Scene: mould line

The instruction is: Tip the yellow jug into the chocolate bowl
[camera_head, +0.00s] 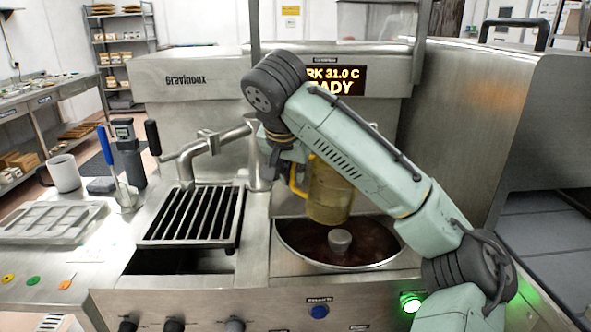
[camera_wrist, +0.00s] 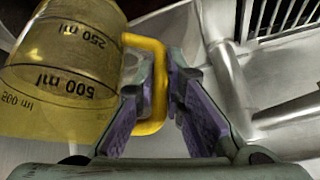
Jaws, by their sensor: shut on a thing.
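The yellow jug (camera_head: 330,193) is see-through and hangs above the chocolate bowl (camera_head: 284,240). It looks close to upright in the head view, and my arm hides part of its top. The bowl holds dark brown chocolate around a grey central hub (camera_head: 339,241). My gripper (camera_wrist: 162,95) is shut on the jug's yellow handle (camera_wrist: 155,62), with a purple-padded finger on each side. In the wrist view the jug's body (camera_wrist: 60,75) shows markings such as 500 ml and 250 ml. Whether anything is inside the jug I cannot tell.
A slatted grate (camera_head: 192,217) and a bent metal spout (camera_head: 215,145) stand left of the bowl. A steel cabinet (camera_head: 480,120) rises at the right. A white cup (camera_head: 64,174) and a grey mould tray (camera_head: 45,222) sit on the left counter.

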